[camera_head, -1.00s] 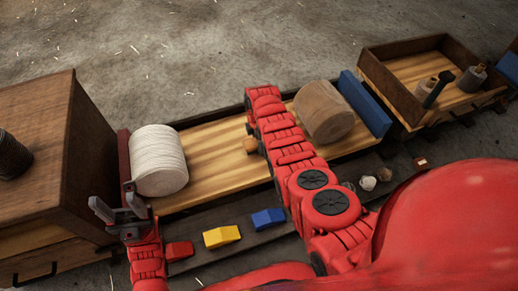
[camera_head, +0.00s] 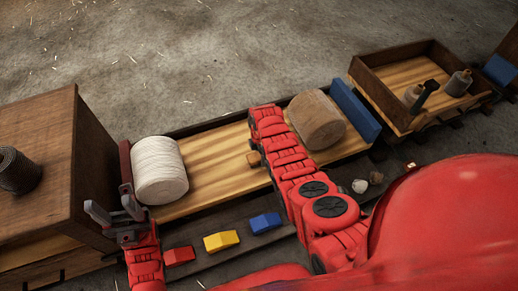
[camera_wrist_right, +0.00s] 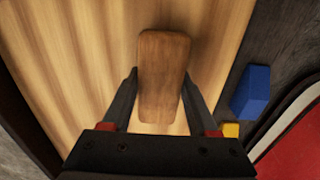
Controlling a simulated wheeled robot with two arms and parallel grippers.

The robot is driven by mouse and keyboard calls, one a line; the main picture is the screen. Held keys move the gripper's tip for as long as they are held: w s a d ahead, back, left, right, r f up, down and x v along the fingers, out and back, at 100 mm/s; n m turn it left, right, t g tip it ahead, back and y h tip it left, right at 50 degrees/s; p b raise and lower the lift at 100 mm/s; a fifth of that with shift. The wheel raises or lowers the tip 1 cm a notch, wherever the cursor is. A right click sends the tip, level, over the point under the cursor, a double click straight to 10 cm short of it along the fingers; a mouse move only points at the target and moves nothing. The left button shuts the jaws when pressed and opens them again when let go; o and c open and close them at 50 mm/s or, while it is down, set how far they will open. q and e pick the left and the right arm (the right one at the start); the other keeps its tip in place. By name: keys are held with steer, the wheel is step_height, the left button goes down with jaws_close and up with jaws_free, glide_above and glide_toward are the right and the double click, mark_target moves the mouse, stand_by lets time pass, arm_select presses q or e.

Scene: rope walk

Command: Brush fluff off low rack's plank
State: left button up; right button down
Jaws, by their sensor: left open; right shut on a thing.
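The low rack's pale plank (camera_head: 213,150) runs between a white rope spool (camera_head: 160,170) at its left and a brown wooden drum (camera_head: 316,120) at its right. My right gripper (camera_wrist_right: 161,88) is shut on a brown wooden block, seemingly the brush (camera_wrist_right: 163,60), over the bare middle of the plank. In the head view the brush (camera_head: 254,159) shows just left of my right arm, which hides the gripper. Bristles and contact with the plank cannot be seen. I make out no fluff on the plank. My left gripper (camera_head: 115,209) is open and empty, beside the spool's near left side.
Red (camera_head: 179,256), yellow (camera_head: 221,241) and blue (camera_head: 265,222) blocks lie on the dark ledge in front. Small pale and brown lumps (camera_head: 360,186) lie right of my arm. A wooden cabinet (camera_head: 90,165) stands left; an open crate (camera_head: 400,62) with bottles stands right.

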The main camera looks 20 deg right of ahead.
mark_target(264, 169)
steer(key=shift+s+p, duration=2.1)
steer(key=shift+p, duration=0.3)
steer(key=shift+w+f+b, duration=0.1)
steer(key=shift+w+b, duration=0.15)
steer(key=shift+b, duration=0.15)
steer(key=w+b, duration=0.3)
steer(key=shift+w+r, duration=0.2)
steer(key=shift+w, duration=0.05)
steer(key=shift+w+f+b, duration=0.15)
steer(key=shift+w+b, duration=0.15)
steer(key=shift+b, duration=0.6)
steer(key=shift+w+b, duration=0.65)
steer(key=shift+b, duration=0.25)
steer(key=shift+w+f+b, duration=0.15)
steer(key=shift+w+b, duration=0.2)
steer(key=shift+b, duration=0.4)
steer(key=shift+w+b, duration=0.4)
steer(key=shift+b, duration=0.2)
steer(key=shift+r, duration=0.25)
